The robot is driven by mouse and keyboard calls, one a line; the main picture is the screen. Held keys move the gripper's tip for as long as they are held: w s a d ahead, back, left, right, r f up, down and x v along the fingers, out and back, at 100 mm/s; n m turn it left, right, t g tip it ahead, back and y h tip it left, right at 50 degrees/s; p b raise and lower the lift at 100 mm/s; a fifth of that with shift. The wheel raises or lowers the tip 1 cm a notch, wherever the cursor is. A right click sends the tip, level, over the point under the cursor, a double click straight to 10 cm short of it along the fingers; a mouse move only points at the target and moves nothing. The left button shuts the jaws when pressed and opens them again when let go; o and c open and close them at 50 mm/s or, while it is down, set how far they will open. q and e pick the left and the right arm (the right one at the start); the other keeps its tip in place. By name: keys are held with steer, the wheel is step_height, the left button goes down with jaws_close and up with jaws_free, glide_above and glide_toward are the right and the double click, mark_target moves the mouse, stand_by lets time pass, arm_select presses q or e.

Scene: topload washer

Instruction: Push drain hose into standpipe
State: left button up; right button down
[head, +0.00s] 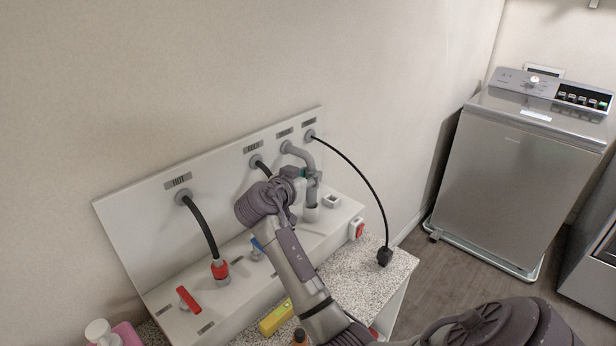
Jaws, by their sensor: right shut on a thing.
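The grey drain hose (303,154) leaves the white panel, arches over and runs down towards the standpipe (311,214), a short light-grey collar on the white ledge. My right gripper (313,180) is shut on the hose's hanging part, just above the standpipe. The hose's lower part lines up with the standpipe's mouth. I cannot tell whether its end is inside or how deep. My right arm hides part of the ledge left of the standpipe. My left gripper is not in view.
A black hose runs from the HOT port to a red fitting (220,270). A red lever (188,299) lies on the ledge. A black power cord (364,174) hangs to its plug (384,257) on the speckled counter. A yellow object (276,318) is beside my arm. The washer (520,170) stands right.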

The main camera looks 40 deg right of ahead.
mark_target(309, 195)
steer(key=shift+f+b, duration=2.45)
steer(key=shift+f, duration=0.4)
steer(key=c, duration=0.8)
jaws_free()
steer(key=shift+o, duration=0.2)
step_height(309, 195, up, 10)
steer(key=shift+r, duration=0.1)
